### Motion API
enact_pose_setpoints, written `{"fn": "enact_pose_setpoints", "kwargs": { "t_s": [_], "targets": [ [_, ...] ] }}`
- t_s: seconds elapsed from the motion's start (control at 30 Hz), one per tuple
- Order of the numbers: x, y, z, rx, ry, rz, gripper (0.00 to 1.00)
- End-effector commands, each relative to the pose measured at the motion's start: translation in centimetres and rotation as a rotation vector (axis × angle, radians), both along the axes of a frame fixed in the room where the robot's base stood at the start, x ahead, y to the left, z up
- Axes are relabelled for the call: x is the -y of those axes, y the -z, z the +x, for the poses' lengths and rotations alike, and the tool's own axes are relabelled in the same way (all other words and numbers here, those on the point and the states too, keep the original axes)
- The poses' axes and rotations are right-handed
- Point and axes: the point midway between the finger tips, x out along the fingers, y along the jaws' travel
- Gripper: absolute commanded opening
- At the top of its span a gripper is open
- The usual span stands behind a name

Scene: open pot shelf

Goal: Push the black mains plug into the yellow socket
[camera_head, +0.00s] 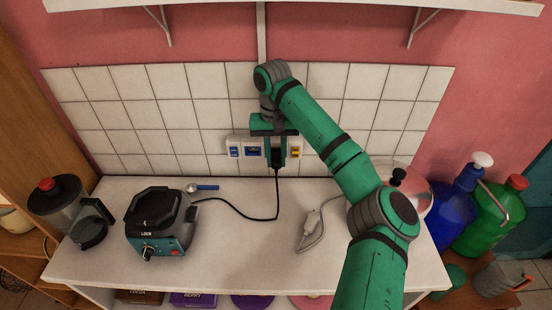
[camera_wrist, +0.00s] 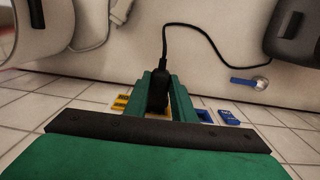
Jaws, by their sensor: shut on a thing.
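My gripper (camera_head: 276,152) is at the white tiled wall, in front of the socket strip. It is shut on the black mains plug (camera_head: 276,157), which also sits between the green fingers in the wrist view (camera_wrist: 157,92). The plug's black cord hangs to the counter and runs left to the waffle maker (camera_head: 161,221). The yellow socket (camera_head: 295,152) shows just right of my gripper in the head view, and as yellow parts left of the fingers in the wrist view (camera_wrist: 121,102). Whether the plug touches any socket face is hidden.
Blue sockets (camera_head: 234,152) are on the strip's left part. A grey plug and cord (camera_head: 312,222) lie on the white counter (camera_head: 245,260). A lidded pot (camera_head: 410,190) stands at right, partly behind my arm. A blue-handled spoon (camera_head: 203,187) lies near the waffle maker.

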Motion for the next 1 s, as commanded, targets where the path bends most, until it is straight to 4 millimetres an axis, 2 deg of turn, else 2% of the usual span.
{"fn": "enact_pose_setpoints", "kwargs": {
  "t_s": [1.0],
  "targets": [
    [-0.1, 0.0, 1.3, 0.002, 0.001, 0.000, 0.00]
  ]
}}
